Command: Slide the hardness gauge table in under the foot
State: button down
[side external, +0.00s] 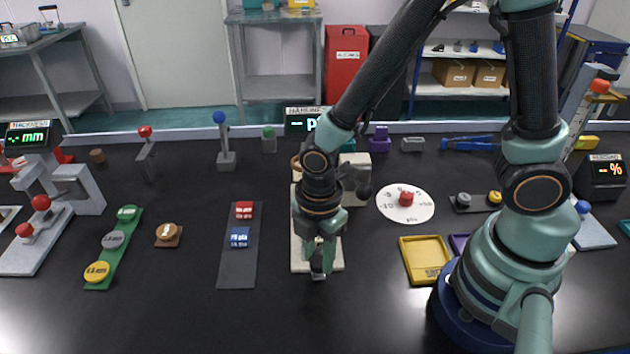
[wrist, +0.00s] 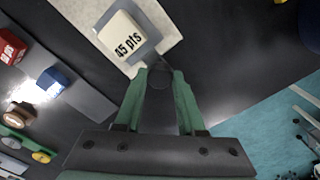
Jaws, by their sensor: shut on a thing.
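In the wrist view the grey gauge table (wrist: 151,34) lies over the cream base (wrist: 163,20) and carries a pale block marked "45 pts" (wrist: 122,34). My gripper (wrist: 160,80) is shut on the dark grey handle at the table's near end; the handle is mostly between the fingers. In the side view my gripper (side external: 318,258) is low over the front of the base. The foot is hidden by my arm.
Left of the gauge is a dark strip (side external: 238,270) with a red block (side external: 244,210) and a blue block (side external: 240,237). Right are a white dial disc (side external: 405,215) with a red knob and a yellow tray (side external: 425,260). The bench in front of the gauge is clear.

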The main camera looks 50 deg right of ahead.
jog(key=w+d, duration=0.7)
jog(key=shift+w+d, duration=0.2)
jog(key=shift+w, duration=0.1)
jog(key=shift+r, duration=0.1)
jog(key=c, duration=0.5)
grip_release()
jog(key=shift+s, duration=0.1)
notch_tip(320, 180, up, 12)
